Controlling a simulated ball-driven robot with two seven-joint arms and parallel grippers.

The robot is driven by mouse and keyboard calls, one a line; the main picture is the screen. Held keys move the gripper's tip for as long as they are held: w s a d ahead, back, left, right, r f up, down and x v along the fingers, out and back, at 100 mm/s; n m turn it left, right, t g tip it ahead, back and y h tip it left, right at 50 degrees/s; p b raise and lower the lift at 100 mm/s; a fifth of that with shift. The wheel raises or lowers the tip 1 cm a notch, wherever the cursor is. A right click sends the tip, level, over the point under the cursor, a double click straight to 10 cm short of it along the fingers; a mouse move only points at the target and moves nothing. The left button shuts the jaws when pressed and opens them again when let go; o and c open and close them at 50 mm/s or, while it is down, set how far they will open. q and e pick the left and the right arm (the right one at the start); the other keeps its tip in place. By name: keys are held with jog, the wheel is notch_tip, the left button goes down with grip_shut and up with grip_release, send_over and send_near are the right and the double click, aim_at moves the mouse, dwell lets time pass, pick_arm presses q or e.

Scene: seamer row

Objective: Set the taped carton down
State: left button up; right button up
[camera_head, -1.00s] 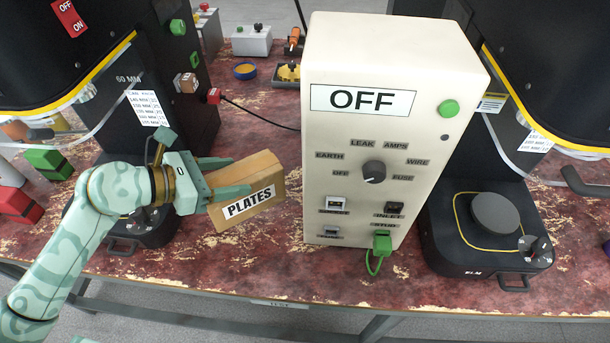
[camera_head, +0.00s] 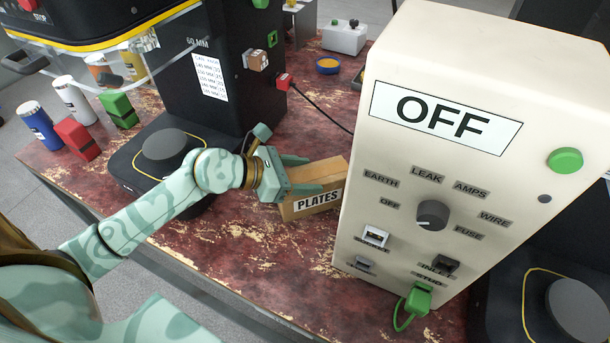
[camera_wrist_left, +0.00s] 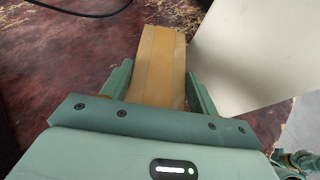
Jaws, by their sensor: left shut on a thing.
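The taped carton (camera_head: 318,188) is a small brown box with a "PLATES" label, in the head view just left of the big cream box. My left gripper (camera_head: 306,177) is shut on it, with a finger along each side. In the left wrist view the carton (camera_wrist_left: 158,68) lies between the fingers of my left gripper (camera_wrist_left: 160,88), with a tape strip along its top. The carton is low over the worn red bench top (camera_head: 255,245); I cannot tell whether its underside touches.
The cream tester box (camera_head: 440,180) marked OFF stands close to the carton's right side. A black seamer (camera_head: 215,75) with a round plate (camera_head: 165,145) stands to the left. A black cable (camera_head: 320,115) runs behind. Red and green blocks (camera_head: 76,138) stand at far left.

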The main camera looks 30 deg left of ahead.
pick_arm(q)
jog(key=shift+r, duration=0.2)
jog(key=shift+s+f, duration=0.1)
jog(key=shift+f, duration=0.05)
jog(key=o, duration=1.7)
